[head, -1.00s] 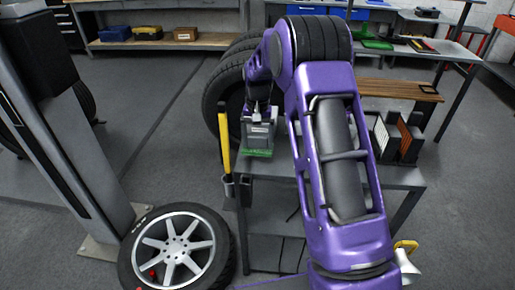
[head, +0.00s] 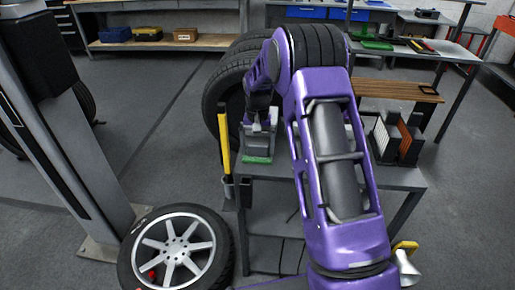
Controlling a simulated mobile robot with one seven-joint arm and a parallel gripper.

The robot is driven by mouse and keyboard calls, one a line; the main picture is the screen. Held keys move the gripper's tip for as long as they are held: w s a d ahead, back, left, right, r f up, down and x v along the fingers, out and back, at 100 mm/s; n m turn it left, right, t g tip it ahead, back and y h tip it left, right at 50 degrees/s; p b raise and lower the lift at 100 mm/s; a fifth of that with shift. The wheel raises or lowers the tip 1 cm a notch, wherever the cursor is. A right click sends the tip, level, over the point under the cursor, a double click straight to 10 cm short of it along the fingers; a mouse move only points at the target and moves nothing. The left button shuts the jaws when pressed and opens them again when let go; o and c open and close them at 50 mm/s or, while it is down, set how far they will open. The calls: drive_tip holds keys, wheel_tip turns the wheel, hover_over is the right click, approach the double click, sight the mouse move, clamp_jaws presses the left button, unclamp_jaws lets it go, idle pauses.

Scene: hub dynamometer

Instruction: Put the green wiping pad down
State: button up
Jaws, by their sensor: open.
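The green wiping pad (head: 257,160) lies flat at the left end of the grey table (head: 390,178), and seems to rest on its top. My gripper (head: 258,146) points down directly above the pad, very close to it. Its jaws are open, but the fingertips are small and partly merge with the grey shapes around them, so I cannot tell whether they still touch the pad. My purple arm covers the middle of the table.
A yellow-handled tool (head: 225,118) hangs upright at the table's left edge. A wheel (head: 175,250) lies on the floor at front left, and tires (head: 215,100) stand behind the table. Upright panels (head: 397,138) in holders stand at the table's right. A workbench (head: 170,44) is at the back.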

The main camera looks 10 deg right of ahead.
sight(257, 145)
wheel_tip(257, 145, up, 12)
drive_tip(key=shift+p, duration=0.45)
